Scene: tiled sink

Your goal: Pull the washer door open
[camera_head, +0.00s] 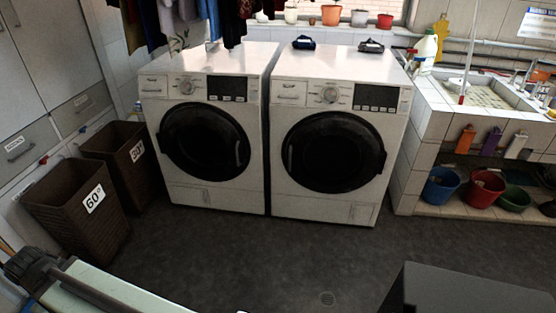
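Two white front-loading washers stand side by side in the middle of the head view, the left washer (235,198) and the right washer (300,207). The left washer's round black door (203,141) looks shut. The right washer's round black door (333,151) also looks shut. Each has a small drawer front, a dial and a dark display panel above the door. I cannot tell from this view which washer is meant. My gripper is not in view, and nothing is seen touching either door.
Dark grey floor (250,255) lies clear before both washers. Brown baskets, one marked 60° (75,215) and another (120,165), stand at left. A tiled sink (440,125) stands at right, with buckets (483,188) below. A dark grey box shape (465,293) fills the lower right.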

